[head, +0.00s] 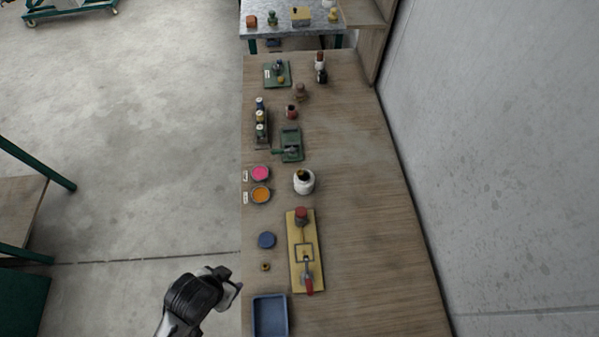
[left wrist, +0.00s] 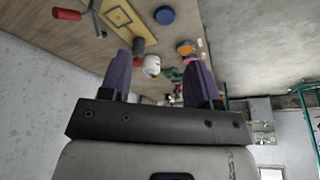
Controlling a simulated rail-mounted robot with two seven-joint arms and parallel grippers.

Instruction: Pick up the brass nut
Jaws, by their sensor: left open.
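The brass nut (head: 265,267) is a small ring-like piece lying on the wooden bench, between a blue round lid (head: 266,240) and a blue tray (head: 270,316). I cannot make it out in the left wrist view. My left gripper (head: 236,288) is beside the bench's left edge, left of the nut and apart from it. In the left wrist view its two dark fingers (left wrist: 160,80) stand wide apart with nothing held between them. My right gripper is in neither view.
A yellow board (head: 305,250) with a red-handled clamp lies right of the nut. A white jar (head: 304,181), pink pot (head: 260,173) and orange pot (head: 260,195) stand farther along. The bench's right side is bare, beside a grey wall (head: 490,150).

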